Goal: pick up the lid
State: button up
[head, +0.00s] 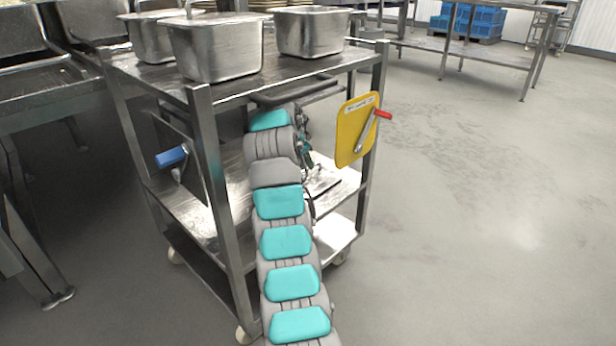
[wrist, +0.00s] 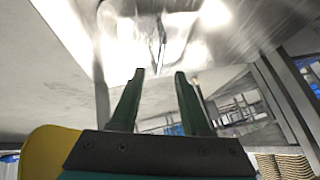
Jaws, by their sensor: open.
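My gripper (wrist: 159,76) shows in the wrist view with two dark green fingers apart and nothing between them. A shiny metal surface (wrist: 125,40) fills the top middle of that view, beyond the fingertips. A thin upright handle-like shape (wrist: 160,45) shows on it; I cannot tell for sure that it is the lid.
The metal cart (head: 150,72) has posts close around my arm. Several steel pans, including a front pan (head: 215,50), stand on its top. A yellow board (head: 350,130) with a red-handled tool (head: 382,114) hangs at the right. A blue handle (head: 171,157) sticks out left. Floor is clear right.

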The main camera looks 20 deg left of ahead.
aim_at(308, 169)
jog(key=shift+x, duration=3.15)
jog(key=shift+s+a, duration=0.1)
jog(key=shift+c, duration=0.3)
grip_shut()
